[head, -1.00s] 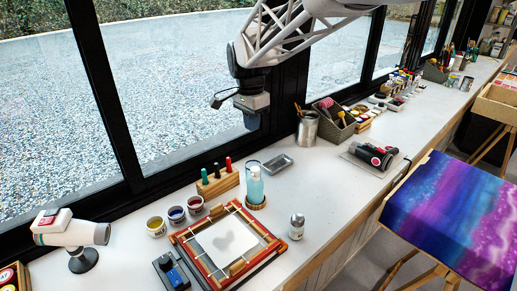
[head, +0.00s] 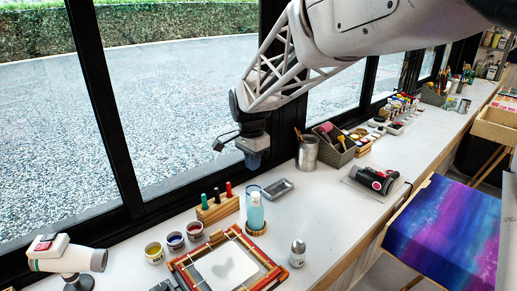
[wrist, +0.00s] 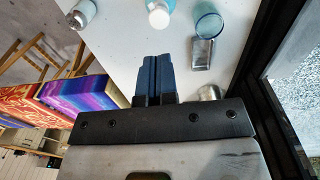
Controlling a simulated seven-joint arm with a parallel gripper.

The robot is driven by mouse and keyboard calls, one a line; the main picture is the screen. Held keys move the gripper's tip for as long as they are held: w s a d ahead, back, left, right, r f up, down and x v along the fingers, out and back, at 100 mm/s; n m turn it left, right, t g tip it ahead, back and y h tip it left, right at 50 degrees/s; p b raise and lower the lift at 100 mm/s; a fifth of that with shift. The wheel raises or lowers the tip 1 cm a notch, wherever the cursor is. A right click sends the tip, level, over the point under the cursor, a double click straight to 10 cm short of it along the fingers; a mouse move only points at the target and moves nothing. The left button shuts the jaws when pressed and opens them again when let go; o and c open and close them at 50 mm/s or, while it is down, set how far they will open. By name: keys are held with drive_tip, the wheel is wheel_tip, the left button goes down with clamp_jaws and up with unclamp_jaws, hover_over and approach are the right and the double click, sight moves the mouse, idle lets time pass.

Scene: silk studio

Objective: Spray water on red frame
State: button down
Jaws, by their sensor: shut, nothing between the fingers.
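The red frame (head: 263,257) lies on the white worktop, with white cloth stretched inside it and a grey mark on the cloth. A light-blue bottle with a white top (head: 256,213) stands upright by the frame's far corner. Its white top also shows near the upper edge of the wrist view (wrist: 159,17). A blue-tinted glass (wrist: 208,22) stands close to it; in the head view the bottle partly hides it. My gripper (head: 253,161) is shut and empty, in the air above and behind the bottle. Its dark blue fingers (wrist: 157,75) are together in the wrist view.
Three small paint pots (head: 174,241) and a wooden block with coloured bottles (head: 218,206) stand left of the bottle. A metal tray (head: 278,188) lies behind it. A small silver-topped jar (head: 297,253) stands right of the frame. The window (head: 170,110) borders the worktop behind.

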sight(255, 194)
wheel_tip(255, 194, down, 9)
drive_tip(key=shift+d+f, duration=0.1)
drive_tip(key=shift+d, duration=0.05)
idle(0.4)
drive_tip(key=shift+s+d+f, duration=0.1)
drive_tip(key=shift+s+f, duration=0.05)
drive_tip(key=shift+f, duration=1.4)
wheel_tip(255, 194, up, 15)
drive_tip(key=shift+w+a, duration=0.25)
drive_tip(key=shift+a, duration=0.1)
drive_tip(key=shift+r, duration=0.25)
drive_tip(key=shift+r, duration=0.8)
